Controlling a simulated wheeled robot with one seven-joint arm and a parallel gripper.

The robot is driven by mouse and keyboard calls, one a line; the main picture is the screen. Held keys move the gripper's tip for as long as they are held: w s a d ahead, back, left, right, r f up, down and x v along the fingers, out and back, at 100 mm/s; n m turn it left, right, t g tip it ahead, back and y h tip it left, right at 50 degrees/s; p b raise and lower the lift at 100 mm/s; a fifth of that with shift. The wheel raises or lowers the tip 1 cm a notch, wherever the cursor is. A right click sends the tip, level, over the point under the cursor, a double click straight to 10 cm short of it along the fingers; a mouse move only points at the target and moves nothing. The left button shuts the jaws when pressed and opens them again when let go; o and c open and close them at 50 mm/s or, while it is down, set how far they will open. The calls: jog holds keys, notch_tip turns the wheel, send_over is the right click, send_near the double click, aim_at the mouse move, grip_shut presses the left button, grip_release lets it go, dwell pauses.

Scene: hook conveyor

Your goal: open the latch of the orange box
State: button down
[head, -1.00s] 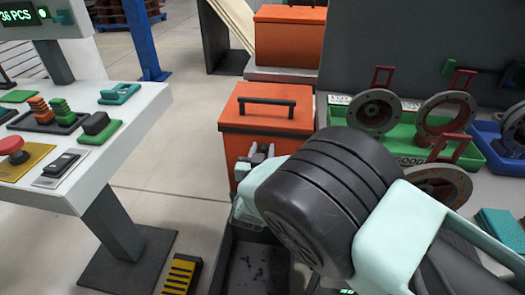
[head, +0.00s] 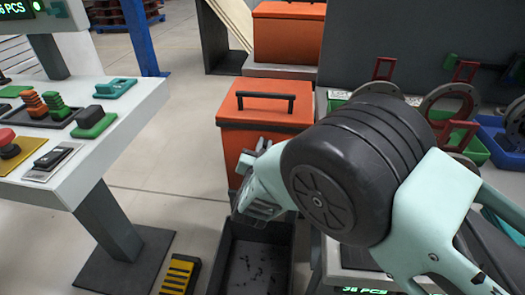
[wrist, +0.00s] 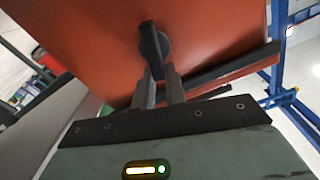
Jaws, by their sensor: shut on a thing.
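The orange box (head: 265,110) stands beyond my arm in the head view, its lid closed and a black bar handle on top. In the wrist view the orange box (wrist: 200,40) fills the upper middle. Its dark latch (wrist: 152,42), a lever on a round pivot, sticks out from the orange face. My gripper (wrist: 160,85) is shut on the lower part of the latch, which sits between the two fingers. In the head view my gripper (head: 250,160) is at the box's near face, and my own arm hides the contact.
A black open bin (head: 222,262) stands on the floor below my gripper. A white control desk (head: 130,110) is at the left. A second orange box (head: 287,35) is behind. Green and blue trays with ring parts are at the right. The floor between desk and box is clear.

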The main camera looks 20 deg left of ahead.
jog(key=f+m+b, duration=0.1)
jog(key=m+b, duration=0.3)
jog(key=b, duration=0.1)
jog(key=d+f+m+b, duration=0.1)
jog(key=m+b, duration=0.4)
jog(key=d+f+m+b, duration=0.1)
jog(key=m+b, duration=0.3)
jog(key=m, duration=0.1)
jog(key=shift+w+b, duration=0.2)
jog(key=shift+b, duration=0.2)
jog(key=shift+r+m, duration=0.1)
jog(key=shift+m, duration=0.3)
jog(key=c, duration=1.4)
grip_release()
jog(key=shift+c, duration=0.2)
